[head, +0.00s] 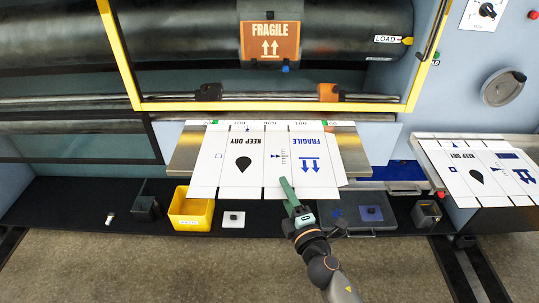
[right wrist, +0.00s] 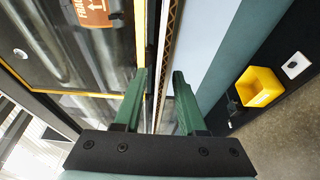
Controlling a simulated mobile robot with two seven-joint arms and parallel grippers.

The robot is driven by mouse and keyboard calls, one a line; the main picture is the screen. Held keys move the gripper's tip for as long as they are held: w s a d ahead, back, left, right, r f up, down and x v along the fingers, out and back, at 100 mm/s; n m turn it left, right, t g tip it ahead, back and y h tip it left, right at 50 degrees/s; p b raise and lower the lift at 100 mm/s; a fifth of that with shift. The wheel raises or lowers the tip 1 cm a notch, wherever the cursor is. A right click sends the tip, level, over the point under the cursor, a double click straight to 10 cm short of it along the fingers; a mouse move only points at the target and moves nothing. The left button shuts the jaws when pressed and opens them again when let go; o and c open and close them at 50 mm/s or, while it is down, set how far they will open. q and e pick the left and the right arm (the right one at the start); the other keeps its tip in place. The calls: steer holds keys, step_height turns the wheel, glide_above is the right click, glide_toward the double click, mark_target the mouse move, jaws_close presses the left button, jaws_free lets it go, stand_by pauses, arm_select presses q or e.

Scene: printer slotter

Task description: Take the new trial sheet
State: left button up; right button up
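A white printed sheet (head: 268,160) with "KEEP DRY" and "FRAGILE" panels lies flat on the metal feed table (head: 350,150) in front of the machine. My right gripper (head: 285,183) is at the sheet's front edge, right of its middle. In the right wrist view its green fingers (right wrist: 159,75) are apart, with the corrugated sheet edge (right wrist: 170,40) showing edge-on in the gap between them. I cannot tell whether either finger touches it. A similar printed sheet (head: 480,170) lies on the side table at the right. My left gripper is not in view.
The yellow-framed machine opening (head: 270,107) is behind the sheet, with a brown FRAGILE sample (head: 270,42) above. On the dark lower shelf are a yellow bin (head: 191,212), a white block (head: 232,219) and a blue-grey tray (head: 365,219). Open floor lies in front.

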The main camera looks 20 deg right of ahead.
steer(key=shift+w+a, duration=0.15)
steer(key=shift+w, duration=1.4)
jaws_close()
